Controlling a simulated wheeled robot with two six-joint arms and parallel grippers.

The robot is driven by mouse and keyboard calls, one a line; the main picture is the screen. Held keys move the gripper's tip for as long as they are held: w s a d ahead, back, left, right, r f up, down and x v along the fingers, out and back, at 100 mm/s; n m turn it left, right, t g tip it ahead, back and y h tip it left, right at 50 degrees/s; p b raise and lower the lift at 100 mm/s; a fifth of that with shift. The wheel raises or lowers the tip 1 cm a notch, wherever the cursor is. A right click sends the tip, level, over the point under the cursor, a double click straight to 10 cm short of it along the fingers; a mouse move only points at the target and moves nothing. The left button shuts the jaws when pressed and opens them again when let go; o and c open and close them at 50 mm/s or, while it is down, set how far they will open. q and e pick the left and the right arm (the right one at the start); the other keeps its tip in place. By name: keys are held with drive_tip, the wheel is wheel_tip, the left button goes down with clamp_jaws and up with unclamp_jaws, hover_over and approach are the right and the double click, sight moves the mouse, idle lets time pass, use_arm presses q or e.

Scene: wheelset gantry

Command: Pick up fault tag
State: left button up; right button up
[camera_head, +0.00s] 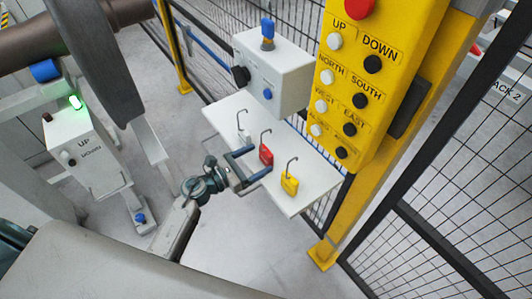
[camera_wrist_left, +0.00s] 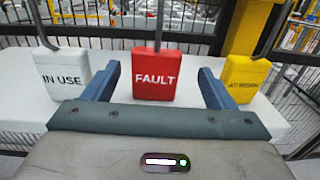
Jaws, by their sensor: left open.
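The red fault tag (camera_head: 266,155), lettered FAULT, stands upright on a white shelf (camera_head: 307,197) with a thin hooked rod rising from it. It also shows in the left wrist view (camera_wrist_left: 154,75). My left gripper (camera_head: 261,159) is open, with its two blue fingers pointing at the tag. In the left wrist view the tag shows between the fingers (camera_wrist_left: 160,72), with a gap on each side. The fingertips seem close to it, but I cannot tell whether they reach past its front face. My right gripper is not in view.
A white IN USE tag (camera_wrist_left: 62,73) and a yellow tag (camera_wrist_left: 243,78) flank the red one. A grey box (camera_head: 275,75) with a blue knob and the yellow button panel (camera_head: 350,120) stand behind the shelf. Black mesh fencing (camera_head: 455,190) runs at the right.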

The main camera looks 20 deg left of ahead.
sight(263, 154)
use_arm(q)
drive_tip(key=x, duration=0.1)
drive_tip(key=p+x, duration=0.1)
drive_tip(key=x, duration=0.2)
drive_tip(key=shift+w+a+r+p, duration=0.1)
drive_tip(key=shift+a+r+p, duration=0.2)
drive_tip(key=shift+p, duration=0.1)
drive_tip(key=shift+w+d+f, duration=0.15)
drive_tip(key=shift+w+d, duration=0.15)
drive_tip(key=shift+s, duration=0.1)
drive_tip(key=shift+c, duration=0.2)
drive_tip(key=c, duration=1)
drive_tip(key=shift+c, duration=0.2)
